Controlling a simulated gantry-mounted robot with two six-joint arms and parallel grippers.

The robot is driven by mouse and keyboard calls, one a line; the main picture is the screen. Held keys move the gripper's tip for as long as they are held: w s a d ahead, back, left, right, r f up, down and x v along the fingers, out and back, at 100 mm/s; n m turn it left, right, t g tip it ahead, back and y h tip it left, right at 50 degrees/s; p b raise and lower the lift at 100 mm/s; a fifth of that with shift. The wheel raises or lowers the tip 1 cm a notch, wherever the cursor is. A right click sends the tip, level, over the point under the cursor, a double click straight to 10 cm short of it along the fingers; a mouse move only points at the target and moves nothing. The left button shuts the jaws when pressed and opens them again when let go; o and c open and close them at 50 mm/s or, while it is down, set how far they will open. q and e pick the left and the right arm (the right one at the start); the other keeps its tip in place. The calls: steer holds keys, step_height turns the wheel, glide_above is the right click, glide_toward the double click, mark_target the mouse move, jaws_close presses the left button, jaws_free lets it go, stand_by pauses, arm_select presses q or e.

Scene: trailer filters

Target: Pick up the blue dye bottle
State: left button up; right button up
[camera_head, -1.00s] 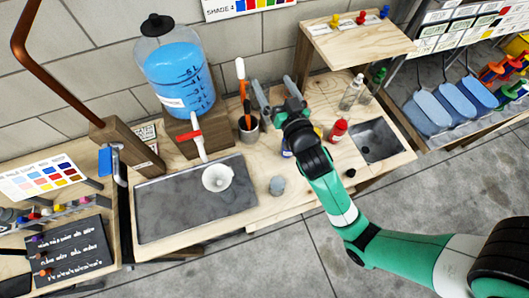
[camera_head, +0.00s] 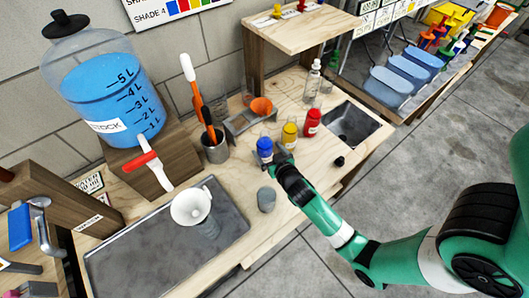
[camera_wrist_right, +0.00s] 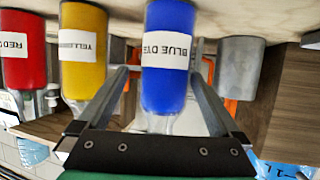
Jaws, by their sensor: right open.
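The blue dye bottle (camera_head: 265,150) stands on the wooden bench, left of the yellow bottle (camera_head: 289,134) and the red bottle (camera_head: 312,122). My right gripper (camera_head: 277,154) is at the blue bottle, on its near side. In the right wrist view, the blue bottle (camera_wrist_right: 168,60), labelled BLUE DYE, sits between the two open fingers of the right gripper (camera_wrist_right: 165,85), with a gap on each side. The yellow bottle (camera_wrist_right: 82,50) is just outside one finger. My left gripper is not in view.
A grey cup with orange-handled tools (camera_head: 214,148) stands left of the bottle, and a grey cylinder (camera_head: 266,199) stands in front. A white funnel (camera_head: 191,205) is over the dark tray (camera_head: 135,262). A sink (camera_head: 352,125) is at the right.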

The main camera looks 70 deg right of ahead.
mark_target(272, 143)
steer(key=x, duration=0.1)
steer(key=b+x, duration=0.1)
steer(key=x, duration=0.1)
steer(key=b+x, duration=0.1)
steer(key=shift+w+a+f, duration=0.15)
steer(key=shift+w+f, duration=0.15)
steer(key=shift+f, duration=0.2)
steer(key=shift+w+d, duration=0.3)
jaws_close()
steer(key=shift+r, duration=0.1)
steer(key=s+r+p, duration=0.1)
steer(key=r+p, duration=0.1)
steer(key=r, duration=0.1)
steer(key=s+a+r+p, duration=0.1)
steer(key=s+r+p, duration=0.1)
steer(key=r, duration=0.1)
steer(key=s+r+p, duration=0.1)
steer(key=r, duration=0.2)
steer(key=shift+s+a+r+p, duration=0.15)
steer(key=shift+s+a+p, duration=0.1)
steer(key=shift+s+p, duration=0.15)
steer(key=s+a+r+p, duration=0.2)
steer(key=s+r, duration=0.1)
steer(key=s, duration=0.5)
steer(key=shift+s+a+r, duration=0.25)
steer(key=shift+s+a, duration=0.1)
steer(key=shift+a, duration=0.05)
